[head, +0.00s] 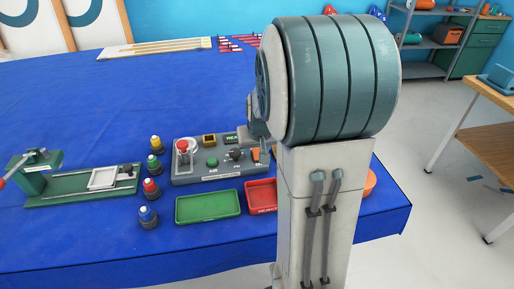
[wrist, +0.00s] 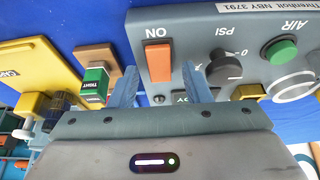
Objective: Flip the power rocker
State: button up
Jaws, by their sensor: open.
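The orange power rocker (wrist: 159,62) sits in the grey control panel (wrist: 215,22), beside an upside-down "ON" label in the wrist view. In the head view the rocker (head: 256,154) is at the right end of the panel (head: 192,177), close to my arm. My gripper (wrist: 159,82) is open, with one finger to the left and one to the right of the rocker in the wrist view. No contact with the rocker shows. I cannot tell which way the rocker is tipped. In the head view my arm hides most of my gripper.
The panel also carries a black PSI knob (wrist: 224,68) and a green AIR button (wrist: 281,50). A green tray (head: 208,207) and a red tray (head: 262,196) lie in front. Several coloured-top pieces stand left of the panel. A green fixture (head: 75,190) is farther left.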

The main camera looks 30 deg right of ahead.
aim_at(256, 152)
grip_shut()
jog(key=p, duration=0.1)
jog(key=g+p, duration=0.1)
jog(key=p, duration=0.1)
jog(key=shift+w+r+g, duration=0.2)
jog(key=shift+r+g, duration=0.1)
jog(key=shift+w+d+f+g+y+p, duration=0.15)
jog(key=shift+g+y+p, duration=0.15)
jog(key=shift+g+p, duration=0.35)
jog(key=shift+w+f+g+y+p, duration=0.15)
jog(key=shift+g+y+p, duration=0.15)
jog(key=shift+g+p, duration=0.3)
grip_release()
notch_tip(256, 152, up, 14)
jog(key=b, duration=0.1)
jog(key=shift+s, duration=0.2)
jog(key=shift+f, duration=0.15)
